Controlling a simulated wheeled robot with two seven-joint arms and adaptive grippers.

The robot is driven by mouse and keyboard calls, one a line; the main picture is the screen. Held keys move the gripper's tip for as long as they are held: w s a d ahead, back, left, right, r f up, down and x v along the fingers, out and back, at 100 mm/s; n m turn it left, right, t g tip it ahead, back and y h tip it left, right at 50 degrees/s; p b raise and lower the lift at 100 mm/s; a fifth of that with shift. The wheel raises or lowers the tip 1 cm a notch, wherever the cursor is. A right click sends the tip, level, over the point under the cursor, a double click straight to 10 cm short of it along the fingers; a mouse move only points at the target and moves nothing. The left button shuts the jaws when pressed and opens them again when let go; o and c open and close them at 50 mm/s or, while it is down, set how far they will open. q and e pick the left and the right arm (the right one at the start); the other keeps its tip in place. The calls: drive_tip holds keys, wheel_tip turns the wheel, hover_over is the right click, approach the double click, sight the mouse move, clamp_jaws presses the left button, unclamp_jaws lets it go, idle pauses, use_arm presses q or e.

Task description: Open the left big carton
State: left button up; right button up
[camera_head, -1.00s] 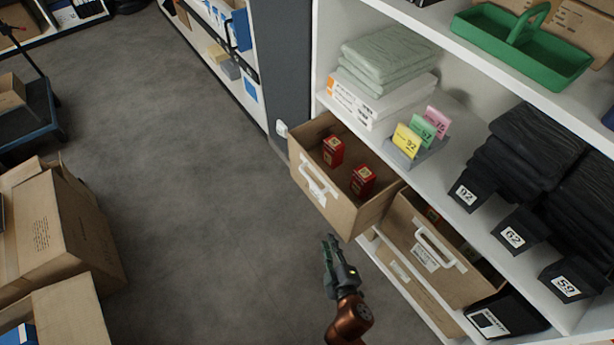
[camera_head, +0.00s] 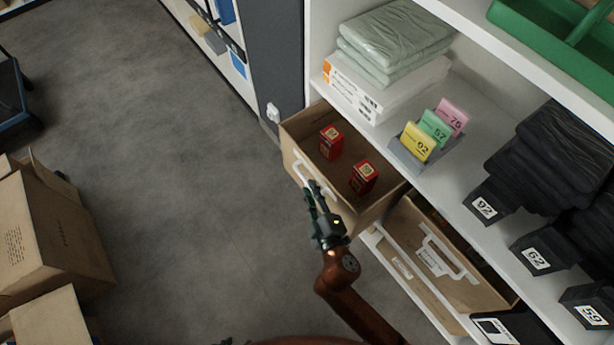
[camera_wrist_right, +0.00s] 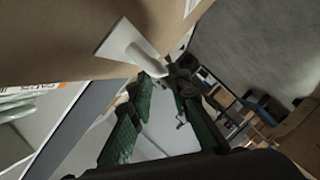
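The left big carton (camera_head: 335,190) is a brown drawer-like box with an open top, sticking out of the white shelf. Two red small boxes (camera_head: 331,141) stand inside it. Its white handle (camera_head: 308,170) is on the front face; the handle also shows in the right wrist view (camera_wrist_right: 132,48). My right gripper (camera_head: 313,188) is in front of this face, partly covering the handle. In the right wrist view its fingers (camera_wrist_right: 160,78) are apart, with the handle's end close to the tips; contact is unclear. Only a dark sliver of my left gripper (camera_head: 226,341) shows at the bottom edge.
A second carton (camera_head: 440,250) with a white handle sits to the right in the shelf. Number cards (camera_head: 432,130) and folded green cloths (camera_head: 395,40) lie on the shelf above. Brown boxes (camera_head: 55,225) stand on the floor at left. The grey floor between is clear.

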sight(306, 180)
drive_tip(key=x, duration=0.1)
drive_tip(key=b+x, duration=0.1)
drive_tip(key=x, duration=0.1)
drive_tip(key=shift+w+a+f, duration=0.2)
drive_tip(key=shift+f, duration=0.1)
drive_tip(key=shift+w+a+b, duration=0.1)
drive_tip(key=shift+w+b, duration=0.2)
drive_tip(key=shift+w, duration=0.15)
use_arm(q)
drive_tip(key=shift+t, duration=0.9)
drive_tip(key=w+d+f, duration=0.2)
drive_tip(key=shift+w+f, duration=0.3)
drive_tip(key=shift+f, duration=0.1)
use_arm(e)
drive_tip(key=shift+r, duration=0.1)
drive_tip(key=shift+c, duration=0.5)
clamp_jaws()
